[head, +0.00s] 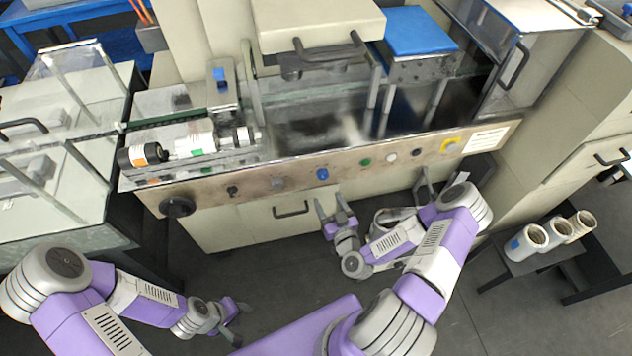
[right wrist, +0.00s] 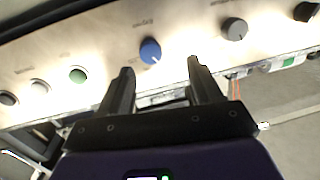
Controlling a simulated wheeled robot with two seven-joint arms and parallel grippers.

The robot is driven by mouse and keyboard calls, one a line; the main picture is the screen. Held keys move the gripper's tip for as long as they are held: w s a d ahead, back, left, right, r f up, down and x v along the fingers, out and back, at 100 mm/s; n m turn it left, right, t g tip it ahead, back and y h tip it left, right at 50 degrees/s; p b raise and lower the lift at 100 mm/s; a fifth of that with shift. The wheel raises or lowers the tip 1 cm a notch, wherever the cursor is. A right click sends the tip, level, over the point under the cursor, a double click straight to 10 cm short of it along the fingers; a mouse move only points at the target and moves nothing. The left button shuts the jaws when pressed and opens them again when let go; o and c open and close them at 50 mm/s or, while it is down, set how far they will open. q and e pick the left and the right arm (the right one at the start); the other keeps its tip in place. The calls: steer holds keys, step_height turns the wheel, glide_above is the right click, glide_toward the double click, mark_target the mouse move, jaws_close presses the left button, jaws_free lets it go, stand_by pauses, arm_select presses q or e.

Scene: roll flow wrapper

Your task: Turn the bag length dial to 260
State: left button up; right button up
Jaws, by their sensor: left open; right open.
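The machine's control panel (head: 300,179) carries a row of dials and buttons. A blue dial (head: 322,174) sits mid-panel; in the right wrist view the same blue dial (right wrist: 150,51) shows a white pointer line. A grey dial (head: 278,183) is beside it and also shows in the right wrist view (right wrist: 234,29). The labels are too small and blurred to tell which is the bag length dial. My right gripper (head: 329,200) is open and empty, just below the blue dial and apart from it. My left gripper (head: 241,322) is open and empty, low over the floor.
A black handwheel (head: 177,206) and a small black knob (head: 232,190) are on the panel's left. A drawer handle (head: 291,209) sticks out below. White rolls (head: 527,242) stand on a stool at right.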

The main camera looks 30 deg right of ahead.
mark_target(324, 177)
steer(key=shift+t+h, duration=0.3)
steer(key=shift+h, duration=0.2)
steer(key=w+d, duration=0.1)
steer(key=w, duration=0.1)
steer(key=w+b, duration=0.1)
steer(key=w, duration=0.2)
steer(key=w+d, duration=0.1)
steer(key=w, duration=0.1)
steer(key=shift+w+d+r, duration=0.2)
steer(key=shift+d+r, duration=0.05)
steer(key=shift+d, duration=0.05)
steer(key=c, duration=1)
steer(key=shift+c, duration=0.2)
